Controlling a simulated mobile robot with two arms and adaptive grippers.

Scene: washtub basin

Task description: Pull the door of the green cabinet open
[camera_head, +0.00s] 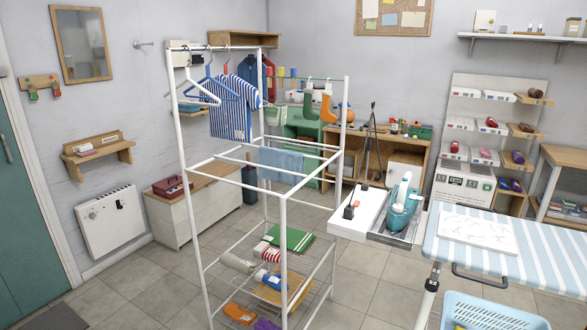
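The green cabinet (305,119) stands at the back, near the room's far corner, beside the wooden workbench. It is partly hidden behind the posts and rails of the white drying rack and a hanging blue cloth, so I cannot tell how its door stands. Neither of my grippers shows in the head view.
The white drying rack (281,228), with striped clothes and lower shelves, stands between me and the cabinet. An ironing board (540,258) with a teal iron (402,207) is at the right. A wooden workbench (421,146) stands at the back.

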